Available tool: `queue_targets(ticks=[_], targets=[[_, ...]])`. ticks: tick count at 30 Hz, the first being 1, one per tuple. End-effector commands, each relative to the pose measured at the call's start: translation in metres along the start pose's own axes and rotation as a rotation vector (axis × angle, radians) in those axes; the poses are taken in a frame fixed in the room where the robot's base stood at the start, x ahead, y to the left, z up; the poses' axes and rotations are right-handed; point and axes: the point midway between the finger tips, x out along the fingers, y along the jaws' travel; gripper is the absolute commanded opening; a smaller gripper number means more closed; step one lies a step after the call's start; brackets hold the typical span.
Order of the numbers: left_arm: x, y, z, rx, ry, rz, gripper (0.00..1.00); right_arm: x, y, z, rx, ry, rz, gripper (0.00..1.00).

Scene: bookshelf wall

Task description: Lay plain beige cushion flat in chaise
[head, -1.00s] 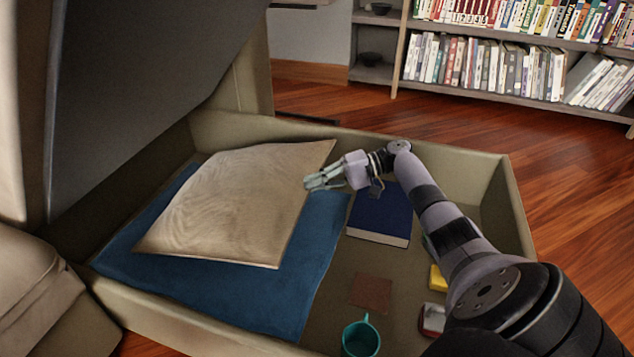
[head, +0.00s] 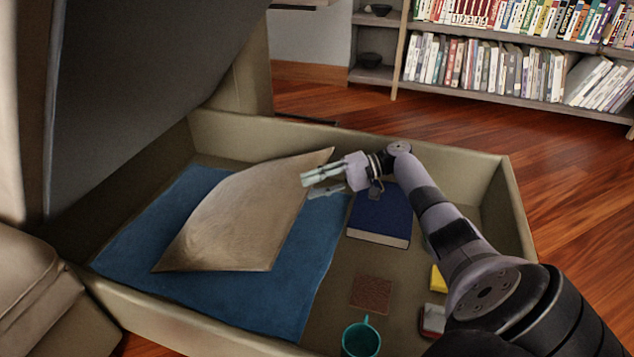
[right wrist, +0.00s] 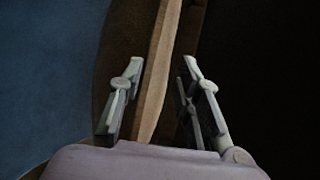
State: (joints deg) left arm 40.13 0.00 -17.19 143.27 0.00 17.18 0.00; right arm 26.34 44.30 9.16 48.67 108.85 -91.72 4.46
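The plain beige cushion (head: 240,220) is inside the open storage box of the chaise (head: 408,147), over a blue cushion or cloth (head: 160,240). My right gripper (head: 312,185) is at the cushion's right edge. In the right wrist view, its fingers (right wrist: 160,95) are apart, with the cushion's edge (right wrist: 158,75) between them and gaps visible on both sides. My left gripper is out of view.
In the box, right of the cushion, are a dark blue book (head: 380,215), a brown square (head: 371,293), a teal mug (head: 361,338), a yellow item (head: 438,279) and a red-and-white item (head: 433,319). The raised chaise lid (head: 140,90) stands at left.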

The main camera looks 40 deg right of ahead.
Motion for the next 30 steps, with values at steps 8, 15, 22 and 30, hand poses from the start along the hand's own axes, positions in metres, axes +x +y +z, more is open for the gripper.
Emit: queue_targets(ticks=[8,15,22,30], targets=[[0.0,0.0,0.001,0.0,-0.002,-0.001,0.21,-0.029,-0.002,-0.001,-0.002,0.004,-0.003,0.31],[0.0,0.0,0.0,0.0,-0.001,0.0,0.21,-0.084,-0.002,-0.002,-0.001,0.005,-0.005,0.31],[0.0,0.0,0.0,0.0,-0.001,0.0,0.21,-0.113,-0.001,-0.001,-0.002,0.002,-0.004,0.31],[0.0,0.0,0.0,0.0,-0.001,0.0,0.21,-0.121,-0.001,0.0,-0.002,0.0,-0.005,0.31]])
